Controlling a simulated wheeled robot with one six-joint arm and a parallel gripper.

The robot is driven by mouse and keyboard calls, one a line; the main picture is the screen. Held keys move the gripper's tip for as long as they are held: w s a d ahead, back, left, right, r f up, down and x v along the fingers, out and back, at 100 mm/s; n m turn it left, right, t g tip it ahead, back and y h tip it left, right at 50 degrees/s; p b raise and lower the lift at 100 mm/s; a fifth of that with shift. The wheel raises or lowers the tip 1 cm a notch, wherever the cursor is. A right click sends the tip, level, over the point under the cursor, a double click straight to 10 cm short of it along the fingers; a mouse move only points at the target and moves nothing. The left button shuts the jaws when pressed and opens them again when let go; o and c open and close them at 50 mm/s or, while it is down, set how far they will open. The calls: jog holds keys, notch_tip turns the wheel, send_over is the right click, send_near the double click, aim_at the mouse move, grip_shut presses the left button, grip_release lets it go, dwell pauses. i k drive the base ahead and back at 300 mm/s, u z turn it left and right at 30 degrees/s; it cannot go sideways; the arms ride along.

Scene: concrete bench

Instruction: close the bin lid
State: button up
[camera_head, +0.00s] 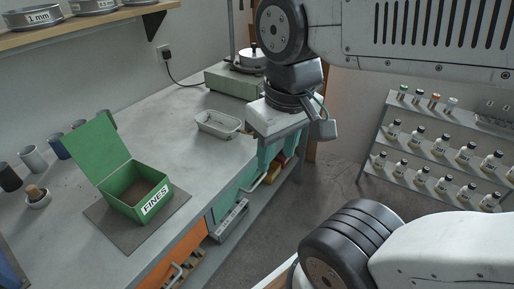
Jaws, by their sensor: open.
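The green bin (137,192) labelled FINES stands on a dark mat on the bench at the left. Its green lid (95,153) is hinged at the back left edge and stands open, tilted up and back, so the dark inside of the bin shows. My gripper (270,150) hangs pointing down near the bench's front edge, well to the right of the bin and apart from it. Its jaws are open, with nothing seen between them. The fingertips are hard to make out against the teal bench front.
A metal tray (219,124) and a balance-like device (236,80) lie farther back. Several cups (57,146) and a mortar (38,197) stand left of the bin. A shelf (85,23) with sieves overhangs the back. The bench between bin and tray is clear. A bottle rack (430,165) stands right.

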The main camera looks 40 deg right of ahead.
aim_at(95, 146)
jog(key=k, duration=0.6)
jog(key=u, duration=0.75)
jog(key=i, duration=1.2)
jog(key=z, duration=0.45)
